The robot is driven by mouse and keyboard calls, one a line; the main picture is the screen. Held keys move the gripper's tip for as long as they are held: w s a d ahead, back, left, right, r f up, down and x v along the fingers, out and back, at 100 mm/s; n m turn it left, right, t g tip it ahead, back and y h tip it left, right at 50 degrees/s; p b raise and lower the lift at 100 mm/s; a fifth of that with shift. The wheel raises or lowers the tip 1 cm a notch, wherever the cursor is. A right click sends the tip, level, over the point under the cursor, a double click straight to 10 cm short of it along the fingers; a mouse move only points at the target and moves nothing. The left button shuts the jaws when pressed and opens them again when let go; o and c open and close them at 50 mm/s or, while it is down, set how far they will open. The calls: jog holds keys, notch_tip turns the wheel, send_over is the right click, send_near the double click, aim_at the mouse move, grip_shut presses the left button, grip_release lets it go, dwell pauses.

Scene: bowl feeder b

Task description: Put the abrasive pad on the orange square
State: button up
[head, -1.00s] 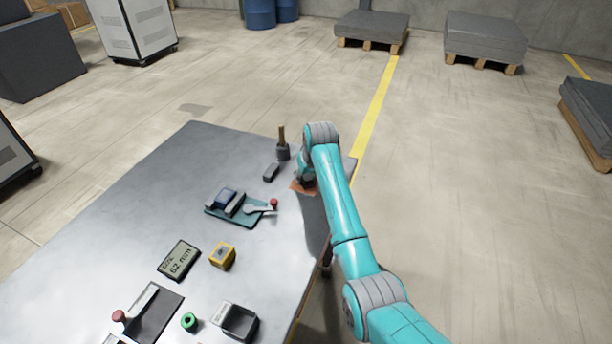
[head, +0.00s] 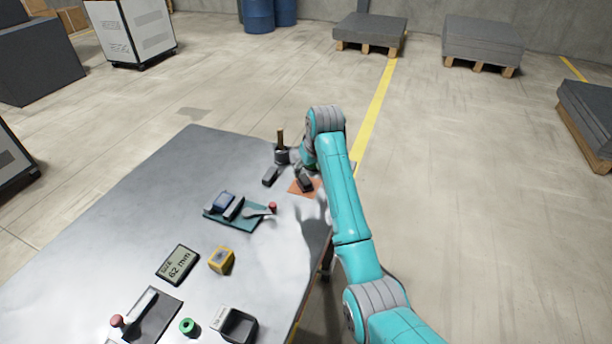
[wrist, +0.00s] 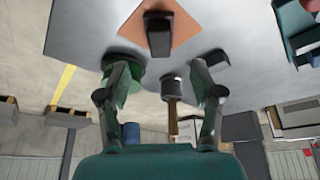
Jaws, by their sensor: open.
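A dark block, which I take for the abrasive pad (head: 304,182), rests on the orange square (head: 294,188) near the table's far right edge. In the wrist view the dark block (wrist: 157,38) sits around the middle of the orange square (wrist: 186,29). My gripper (wrist: 158,70) is open and empty, its fingers spread and apart from the block. In the head view my arm partly hides the gripper and the area around the square.
A second dark block (head: 271,175) lies left of the square. A dark holder with a wooden-handled tool (head: 281,153) stands behind it. A green round object (wrist: 126,72) shows behind one finger. A teal tray (head: 233,219) lies nearer; several items cover the front.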

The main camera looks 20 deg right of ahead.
jog(key=shift+v, duration=2.25)
